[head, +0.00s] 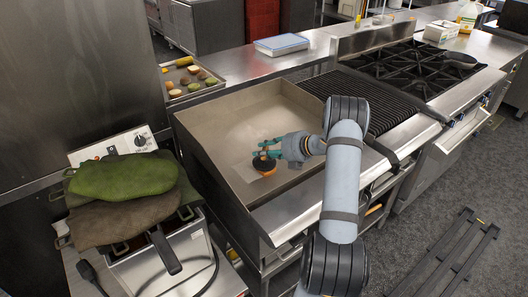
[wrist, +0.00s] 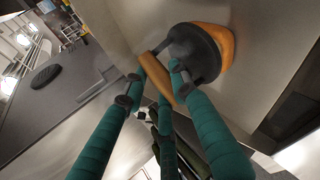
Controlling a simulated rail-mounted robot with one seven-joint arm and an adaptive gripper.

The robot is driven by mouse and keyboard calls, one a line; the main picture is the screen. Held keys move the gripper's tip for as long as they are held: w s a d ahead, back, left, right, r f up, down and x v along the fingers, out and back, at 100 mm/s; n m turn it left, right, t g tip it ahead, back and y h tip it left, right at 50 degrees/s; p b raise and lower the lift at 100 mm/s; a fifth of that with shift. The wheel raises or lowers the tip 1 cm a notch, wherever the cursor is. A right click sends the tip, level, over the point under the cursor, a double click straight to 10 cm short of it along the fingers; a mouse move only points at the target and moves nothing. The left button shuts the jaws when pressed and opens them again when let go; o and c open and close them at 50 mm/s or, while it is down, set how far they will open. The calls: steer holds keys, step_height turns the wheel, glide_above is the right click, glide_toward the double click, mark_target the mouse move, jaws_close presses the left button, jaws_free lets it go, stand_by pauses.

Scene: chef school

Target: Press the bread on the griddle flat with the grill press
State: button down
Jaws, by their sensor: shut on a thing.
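The griddle (head: 240,128) is a wide metal plate with raised walls, in the middle of the head view. My gripper (head: 267,150) is over its front right part. In the wrist view my gripper's green fingers (wrist: 160,72) are shut on the wooden handle (wrist: 157,84) of the grill press. The round black press plate (wrist: 194,50) shows beyond the handle, and the press also shows in the head view (head: 263,162). The orange-brown bread (wrist: 224,45) lies against the far side of the press plate, partly hidden by it. Its edge also shows under the press (head: 269,173).
A tray of vegetables (head: 188,84) stands behind the griddle at the left. A green cloth-like item (head: 122,175) lies over equipment at the left. A ribbed black grate (head: 375,103) and burner range (head: 410,67) are at the right. The griddle's back part is bare.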

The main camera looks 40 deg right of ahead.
steer(key=shift+s+a+f+b, duration=0.1)
steer(key=shift+s+f+b, duration=0.1)
steer(key=shift+f+b, duration=0.25)
stand_by(2.4)
stand_by(1.2)
steer(key=shift+w+r+p, duration=0.2)
steer(key=shift+r+p, duration=0.75)
steer(key=shift+r, duration=0.15)
steer(key=shift+r+p, duration=2.45)
steer(key=shift+r, duration=1.15)
